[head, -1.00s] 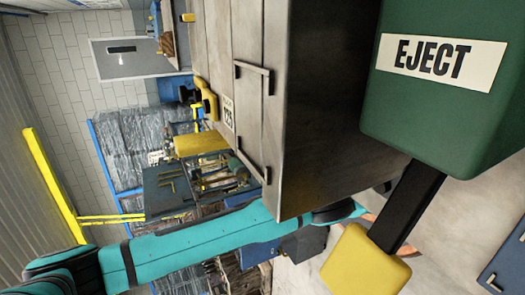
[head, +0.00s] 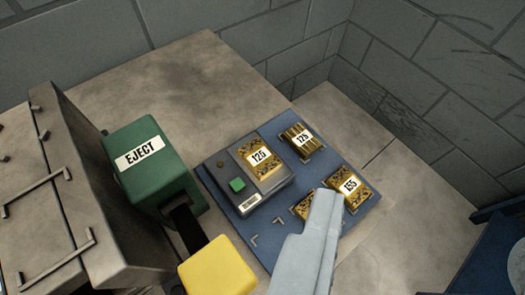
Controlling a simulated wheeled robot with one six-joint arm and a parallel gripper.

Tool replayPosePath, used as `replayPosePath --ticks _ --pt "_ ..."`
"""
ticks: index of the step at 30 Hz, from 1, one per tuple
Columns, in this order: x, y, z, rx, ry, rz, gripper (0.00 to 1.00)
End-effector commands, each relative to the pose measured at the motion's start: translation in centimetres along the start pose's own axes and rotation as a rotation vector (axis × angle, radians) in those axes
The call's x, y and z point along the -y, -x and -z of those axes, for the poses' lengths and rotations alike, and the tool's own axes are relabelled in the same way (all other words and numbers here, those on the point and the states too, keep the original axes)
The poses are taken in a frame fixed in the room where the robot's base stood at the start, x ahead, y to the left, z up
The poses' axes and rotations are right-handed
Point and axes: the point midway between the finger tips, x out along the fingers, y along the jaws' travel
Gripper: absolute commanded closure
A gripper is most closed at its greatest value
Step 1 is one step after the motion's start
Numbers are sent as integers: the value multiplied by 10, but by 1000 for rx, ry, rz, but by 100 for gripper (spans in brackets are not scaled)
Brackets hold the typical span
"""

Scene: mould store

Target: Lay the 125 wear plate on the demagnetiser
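A small gold block (head: 316,149) with a white label that seems to read 125 sits at the top corner of a blue mat. A grey box with a green button, which looks like the demagnetiser (head: 222,170), stands to its left. My gripper (head: 326,196) shows as a pale grey shape from the bottom edge, over the mat's lower right. It covers part of another gold plate (head: 300,207); its finger gap is not visible.
A gold plate labelled 155 or 135 (head: 358,197) lies at the mat's right. The blue mat (head: 262,228) has empty corner brackets lower left. A green EJECT box (head: 150,160), a yellow block (head: 218,270) and a steel cabinet (head: 75,200) stand left. Block walls close the back.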

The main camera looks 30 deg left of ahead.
Motion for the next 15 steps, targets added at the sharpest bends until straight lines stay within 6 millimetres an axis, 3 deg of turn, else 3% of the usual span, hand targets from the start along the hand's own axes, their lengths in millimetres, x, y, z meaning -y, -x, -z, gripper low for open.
replayPosePath --ticks 3,9,15 --pt "-10 34 -4 -122 -85 -54 46" --pt "-20 81 -11 -305 -210 -117 46" --pt "-24 106 -16 -409 -273 -141 46"
